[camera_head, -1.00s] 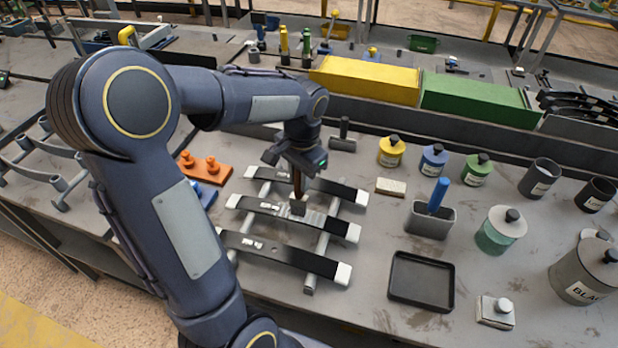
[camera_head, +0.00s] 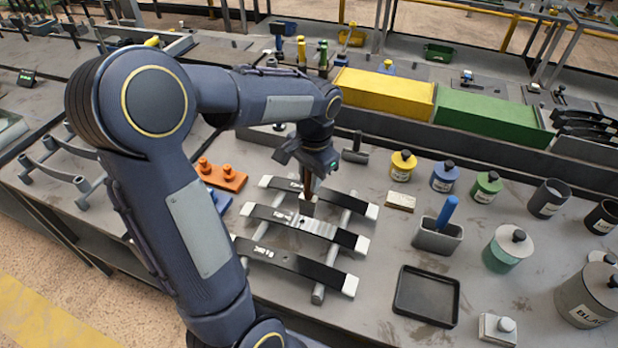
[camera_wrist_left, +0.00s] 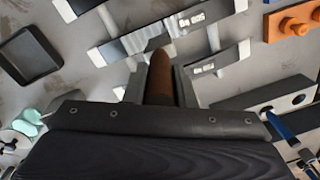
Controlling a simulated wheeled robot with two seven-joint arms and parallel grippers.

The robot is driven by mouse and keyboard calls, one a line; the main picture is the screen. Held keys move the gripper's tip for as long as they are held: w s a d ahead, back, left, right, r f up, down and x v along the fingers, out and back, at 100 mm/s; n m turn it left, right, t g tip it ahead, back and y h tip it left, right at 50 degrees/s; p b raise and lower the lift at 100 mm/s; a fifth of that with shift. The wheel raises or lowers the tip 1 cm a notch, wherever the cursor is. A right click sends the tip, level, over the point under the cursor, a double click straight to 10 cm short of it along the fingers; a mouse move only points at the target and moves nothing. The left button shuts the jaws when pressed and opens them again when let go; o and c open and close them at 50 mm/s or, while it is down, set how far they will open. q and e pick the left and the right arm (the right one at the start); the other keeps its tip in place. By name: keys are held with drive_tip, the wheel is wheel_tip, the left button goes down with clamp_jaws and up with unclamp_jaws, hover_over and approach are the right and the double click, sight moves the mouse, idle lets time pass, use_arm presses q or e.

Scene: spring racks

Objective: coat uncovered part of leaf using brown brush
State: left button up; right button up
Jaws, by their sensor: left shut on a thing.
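Three dark curved leaves with pale end blocks lie across a grey rack. The middle leaf (camera_head: 276,216) has a bare silvery stretch (camera_head: 318,227) right of its centre; the far leaf (camera_head: 335,198) and near leaf (camera_head: 290,265) look mostly black. My left gripper (camera_head: 308,170) is shut on the brown brush (camera_head: 308,188), bristles down. The brush head is at the middle leaf beside the silvery stretch; I cannot tell whether it touches. My right gripper is not in view.
Right of the rack are a black tray (camera_head: 427,298), a grey holder (camera_head: 437,238) with a blue-handled brush (camera_head: 447,212), and several paint pots. An orange block (camera_head: 222,178) lies left of the rack. A yellow bin (camera_head: 384,97) and green bin (camera_head: 490,118) stand behind.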

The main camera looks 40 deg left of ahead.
use_arm(q)
drive_tip(key=shift+r+p, duration=0.4)
drive_tip(key=shift+r, duration=0.5)
drive_tip(key=shift+d, duration=0.1)
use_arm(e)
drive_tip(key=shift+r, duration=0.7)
use_arm(q)
drive_tip(key=shift+w+r, duration=0.1)
drive_tip(key=shift+r, duration=0.5)
drive_tip(key=shift+d+r, duration=0.1)
drive_tip(key=shift+r, duration=0.8)
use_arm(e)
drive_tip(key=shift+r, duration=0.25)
use_arm(q)
drive_tip(key=shift+f, duration=0.2)
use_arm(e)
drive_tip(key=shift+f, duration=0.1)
